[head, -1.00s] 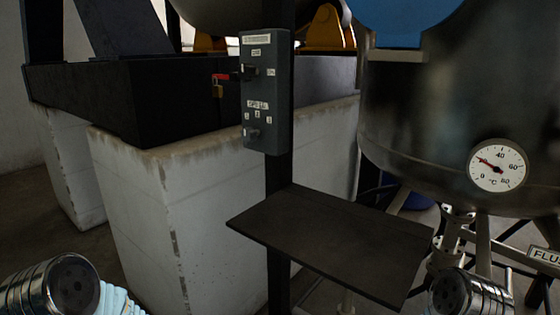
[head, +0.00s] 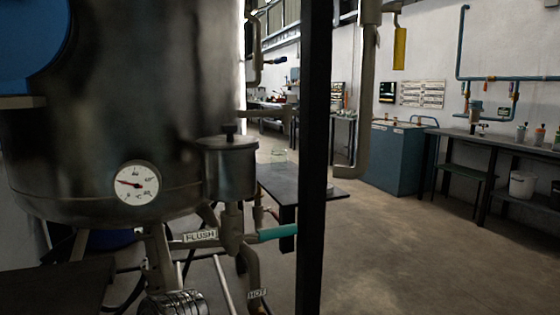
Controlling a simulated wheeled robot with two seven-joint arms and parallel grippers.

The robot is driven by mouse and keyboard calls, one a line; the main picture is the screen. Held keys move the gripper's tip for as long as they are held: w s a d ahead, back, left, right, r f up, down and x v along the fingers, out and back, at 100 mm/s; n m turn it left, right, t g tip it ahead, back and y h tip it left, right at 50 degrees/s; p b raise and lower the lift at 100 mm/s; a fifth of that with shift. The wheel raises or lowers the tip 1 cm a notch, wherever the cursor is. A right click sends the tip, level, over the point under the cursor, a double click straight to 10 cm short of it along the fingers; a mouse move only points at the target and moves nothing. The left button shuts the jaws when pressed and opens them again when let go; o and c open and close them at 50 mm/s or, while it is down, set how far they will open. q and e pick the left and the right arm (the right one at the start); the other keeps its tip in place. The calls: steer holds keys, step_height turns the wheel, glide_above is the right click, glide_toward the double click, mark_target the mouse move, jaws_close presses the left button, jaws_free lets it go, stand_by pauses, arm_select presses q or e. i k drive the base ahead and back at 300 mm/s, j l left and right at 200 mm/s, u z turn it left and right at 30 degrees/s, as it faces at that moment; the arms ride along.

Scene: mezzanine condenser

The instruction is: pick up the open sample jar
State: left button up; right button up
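A small, clear, glass-like vessel (head: 278,156) stands on a dark side table (head: 290,185) beyond the condenser, near the middle of the head view. It is small and dim, and I cannot tell for sure that it is the open sample jar. Neither gripper's fingers show.
A large dark tank with a dial (head: 137,184) fills the left, with pipes tagged FLUSH (head: 200,236) and HOT below. A black post (head: 313,160) crosses the view in front. Open floor (head: 390,240) lies right of it. A blue cabinet (head: 398,155) and a workbench (head: 500,140) line the wall.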

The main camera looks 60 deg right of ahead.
mark_target(278, 155)
steer(key=k+z, duration=0.2)
steer(key=z, duration=0.15)
steer(key=k+l+z, duration=0.1)
steer(key=k+z, duration=0.25)
steer(key=k+l+z, duration=0.1)
steer(key=z, duration=0.95)
steer(key=i+l+z, duration=0.4)
steer(key=i+z, duration=0.15)
steer(key=i+l+z, duration=0.2)
steer(key=i+z, duration=0.25)
steer(key=i+l+z, duration=0.1)
steer(key=i+z, duration=0.6)
steer(key=z, duration=0.15)
steer(key=i+l+u, duration=0.2)
steer(key=i, duration=0.25)
steer(key=i+u, duration=0.2)
steer(key=i, duration=0.25)
steer(key=i+u, duration=0.2)
steer(key=u, duration=0.2)
steer(key=i+l+u, duration=0.1)
steer(key=u, duration=0.3)
steer(key=i+l+u, duration=0.15)
steer(key=u, duration=0.25)
steer(key=i+l+u, duration=0.15)
steer(key=u, duration=0.3)
